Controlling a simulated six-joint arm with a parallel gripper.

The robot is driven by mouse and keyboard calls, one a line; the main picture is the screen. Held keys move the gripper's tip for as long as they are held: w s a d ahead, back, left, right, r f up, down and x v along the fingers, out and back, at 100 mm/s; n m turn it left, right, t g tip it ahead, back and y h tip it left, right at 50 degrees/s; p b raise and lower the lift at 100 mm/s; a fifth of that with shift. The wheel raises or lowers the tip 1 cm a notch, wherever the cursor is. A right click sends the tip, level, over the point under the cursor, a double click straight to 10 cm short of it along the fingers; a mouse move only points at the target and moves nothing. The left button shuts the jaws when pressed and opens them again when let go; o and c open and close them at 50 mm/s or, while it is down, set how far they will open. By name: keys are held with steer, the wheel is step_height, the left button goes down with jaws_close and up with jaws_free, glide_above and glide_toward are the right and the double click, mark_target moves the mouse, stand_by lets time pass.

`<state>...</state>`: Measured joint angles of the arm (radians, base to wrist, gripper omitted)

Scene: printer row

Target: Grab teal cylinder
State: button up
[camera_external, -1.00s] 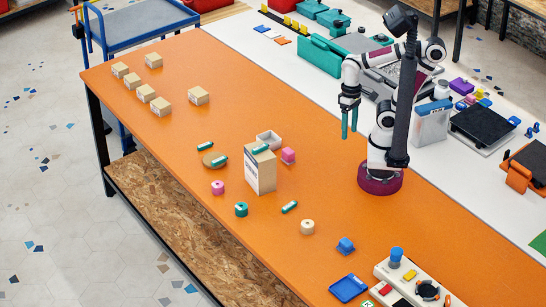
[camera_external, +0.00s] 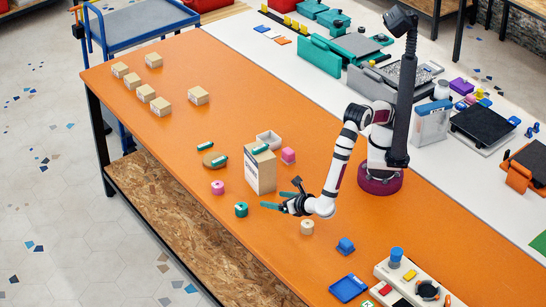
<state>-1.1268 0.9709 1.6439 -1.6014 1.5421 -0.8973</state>
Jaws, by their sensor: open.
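Several teal cylinders are in view. One cylinder (camera_external: 205,145) lies near the round tan disc, one (camera_external: 220,160) lies at that disc, and one (camera_external: 260,149) lies on top of the tall cardboard box. My gripper (camera_external: 272,199) is low over the orange table, right of the box's base, with its teal fingers apart and pointing left. A further teal cylinder seen earlier at this spot is now hidden behind my gripper, so I cannot tell whether it lies between the fingers. A teal spool (camera_external: 241,209) stands just left of the fingertips.
The tall box (camera_external: 261,174) stands close behind my gripper.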

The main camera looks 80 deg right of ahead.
mark_target(245, 208)
steer(key=a+f+n+t+y, duration=0.1)
steer(key=a+f+n, duration=0.1)
steer(key=a, duration=0.1)
steer(key=shift+f+n+t, duration=0.3)
steer(key=x, duration=1.4)
steer(key=shift+w+a+f, duration=0.1)
steer(key=shift+w+f, duration=0.05)
steer(key=shift+w, duration=0.35)
jaws_close()
